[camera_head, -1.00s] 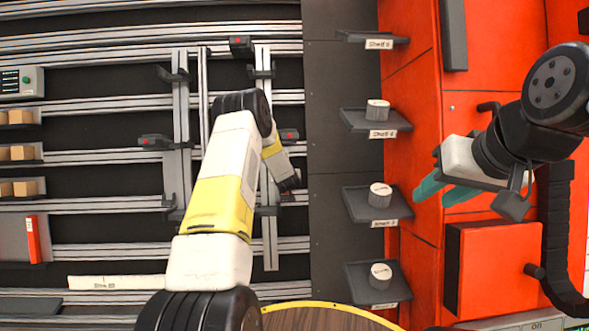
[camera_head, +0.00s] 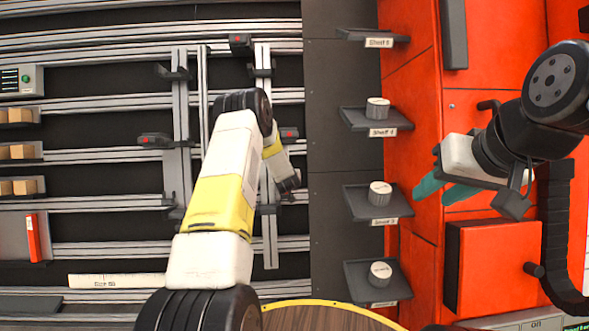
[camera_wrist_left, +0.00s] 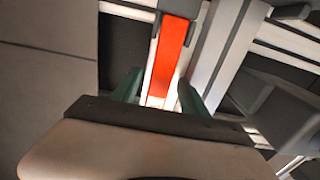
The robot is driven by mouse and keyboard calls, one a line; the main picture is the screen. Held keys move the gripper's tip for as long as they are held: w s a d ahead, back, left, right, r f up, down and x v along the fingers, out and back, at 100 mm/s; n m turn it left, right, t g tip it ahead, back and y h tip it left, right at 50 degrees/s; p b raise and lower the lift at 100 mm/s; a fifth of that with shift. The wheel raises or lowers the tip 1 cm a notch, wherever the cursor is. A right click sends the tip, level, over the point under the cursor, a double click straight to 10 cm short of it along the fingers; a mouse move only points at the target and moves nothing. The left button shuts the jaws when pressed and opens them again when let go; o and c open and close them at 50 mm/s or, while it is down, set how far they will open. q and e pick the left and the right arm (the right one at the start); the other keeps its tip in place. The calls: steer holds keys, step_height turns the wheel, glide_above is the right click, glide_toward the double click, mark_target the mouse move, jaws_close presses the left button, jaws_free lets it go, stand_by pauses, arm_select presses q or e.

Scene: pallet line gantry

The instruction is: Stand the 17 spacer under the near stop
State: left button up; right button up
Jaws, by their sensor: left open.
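Several short white cylinders, perhaps the spacers, stand on shelves: an upper one (camera_head: 377,108), a middle one (camera_head: 380,193) and a lower one (camera_head: 380,273). I cannot read which is 17. Dark stops with red marks sit on the rails, one at left (camera_head: 155,140) and one at right (camera_head: 288,134); I cannot tell which is the near stop. My left gripper (camera_wrist_left: 158,92) is open, with an orange-red strip (camera_wrist_left: 171,50) showing between and beyond its fingers. In the head view its fingers are hidden. My right gripper (camera_head: 433,202) is open and empty, right of the shelves.
Silver rails (camera_head: 100,105) cross the dark gantry at left. A red bar (camera_head: 32,238) stands on a grey panel at far left. Small tan boxes (camera_head: 22,153) lie on ledges there. Orange cabinets (camera_head: 410,75) and a protruding orange box (camera_head: 495,270) are at right. A round wooden top (camera_head: 325,317) is below.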

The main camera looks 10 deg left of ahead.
arm_select(q)
steer(key=v, duration=0.7)
steer(key=shift+s+r, duration=0.25)
steer(key=shift+s, duration=0.05)
steer(key=shift+d, duration=0.1)
steer(key=s+d+r+h, duration=0.1)
steer(key=d+r, duration=0.1)
steer(key=r, duration=0.4)
steer(key=s+d+r+h, duration=0.1)
steer(key=s+d+r, duration=0.1)
steer(key=r, duration=0.5)
steer(key=s+d+r+m+g+h, duration=0.2)
steer(key=s+d+r+h, duration=0.15)
steer(key=s+r, duration=0.85)
steer(key=s+r+m+g, duration=0.1)
steer(key=s+r+g, duration=0.1)
steer(key=s, duration=1.3)
steer(key=s+r+g, duration=0.1)
steer(key=s+r, duration=0.2)
steer(key=s, duration=1.2)
steer(key=shift+s+d+m+g, duration=0.3)
steer(key=shift+d+m+g, duration=0.1)
steer(key=shift+d, duration=0.05)
